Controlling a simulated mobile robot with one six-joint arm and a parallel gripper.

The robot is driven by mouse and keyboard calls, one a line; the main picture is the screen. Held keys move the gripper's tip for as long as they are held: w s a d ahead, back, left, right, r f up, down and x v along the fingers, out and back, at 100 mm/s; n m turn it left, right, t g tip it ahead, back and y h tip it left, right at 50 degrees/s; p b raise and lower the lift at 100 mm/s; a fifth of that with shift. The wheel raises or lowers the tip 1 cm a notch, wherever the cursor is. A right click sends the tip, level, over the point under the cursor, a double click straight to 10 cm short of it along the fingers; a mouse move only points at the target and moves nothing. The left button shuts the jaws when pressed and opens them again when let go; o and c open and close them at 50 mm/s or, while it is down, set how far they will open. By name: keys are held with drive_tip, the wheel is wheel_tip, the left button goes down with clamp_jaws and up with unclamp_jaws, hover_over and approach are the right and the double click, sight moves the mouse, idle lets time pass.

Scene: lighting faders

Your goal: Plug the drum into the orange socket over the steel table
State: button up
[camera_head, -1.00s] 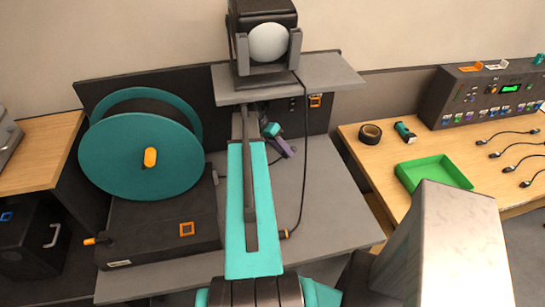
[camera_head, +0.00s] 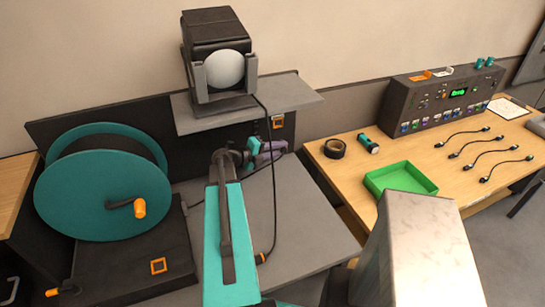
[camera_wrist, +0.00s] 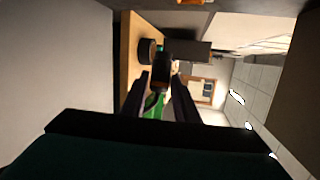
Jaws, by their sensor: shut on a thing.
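The cable drum (camera_head: 102,196) is a teal reel with an orange handle on a dark base at the left. The orange-framed socket (camera_head: 278,121) is on the dark back panel above the steel table (camera_head: 300,232), just below the lamp shelf. My gripper (camera_wrist: 162,88) is shut on a dark plug (camera_wrist: 164,68) with a cable behind it. In the head view, a dark cable runs from the drum side to my wrist, which is slightly below and left of the socket. My fingers and the plug are hard to make out there. The plug appears apart from the socket.
A lamp (camera_head: 222,66) stands on the grey shelf (camera_head: 290,92) over my wrist. Its cable hangs to the steel table. On the wooden table to the right are a green tray (camera_head: 400,178), a tape roll (camera_head: 334,148), a control desk (camera_head: 440,100) and several short cables.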

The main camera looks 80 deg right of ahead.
drive_tip(key=shift+s+d+r+n+t+h, duration=0.15)
drive_tip(key=shift+s+d+r+n+h, duration=0.2)
drive_tip(key=shift+d+n+h, duration=0.35)
drive_tip(key=shift+s+d+r+n+t+h, duration=0.25)
drive_tip(key=shift+d+r+n+h, duration=0.2)
drive_tip(key=shift+h, duration=0.3)
drive_tip(key=shift+s+d+r+n+t+h, duration=0.1)
drive_tip(key=shift+s+d+r+n+h, duration=0.25)
drive_tip(key=shift+d+n+h, duration=0.3)
drive_tip(key=shift+w, duration=0.1)
drive_tip(key=shift+w+d, duration=0.8)
drive_tip(key=shift+d, duration=0.25)
drive_tip(key=shift+w+d, duration=0.75)
drive_tip(key=shift+d, duration=0.3)
drive_tip(key=shift+w+d+p, duration=0.55)
drive_tip(key=shift+d+p, duration=0.2)
drive_tip(key=shift+p, duration=0.05)
idle(1.2)
drive_tip(key=shift+w+d+r+p, duration=0.2)
drive_tip(key=shift+w+d+p, duration=0.05)
drive_tip(key=shift+p, duration=0.1)
idle(0.9)
drive_tip(key=o, duration=1.2)
drive_tip(key=shift+f, duration=0.15)
drive_tip(key=shift+c, duration=0.2)
drive_tip(key=shift+s, duration=0.1)
